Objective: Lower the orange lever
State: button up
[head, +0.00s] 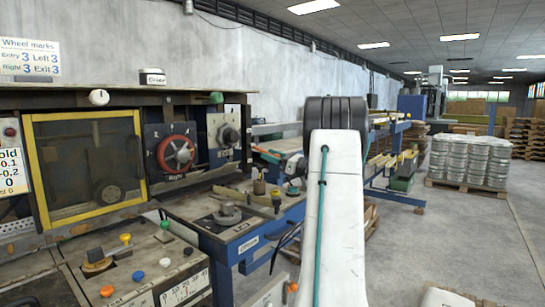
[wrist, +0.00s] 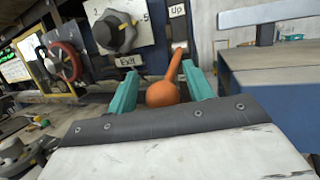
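The orange lever (wrist: 163,94) shows in the wrist view, its round knob nearest the camera and its shaft running back and up toward a plate marked "Up" (wrist: 177,11). My gripper (wrist: 161,72) has its two teal fingers spread on either side of the knob. A narrow gap seems to show on both sides, so the fingers look open around it. I cannot make out the lever in the head view, where my white arm stands in front of that area.
The "Exit" dial (wrist: 116,33) is on the panel left of the lever and also shows in the head view (head: 228,134). The red wheel (head: 176,154) is farther left. A blue bench (wrist: 270,85) stands to the right in the wrist view. Pallets of silver cans (head: 470,158) are far right.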

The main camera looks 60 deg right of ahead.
jog(key=v, duration=0.7)
jog(key=shift+s, duration=0.4)
jog(key=shift+s+d+f, duration=0.1)
jog(key=shift+d, duration=0.05)
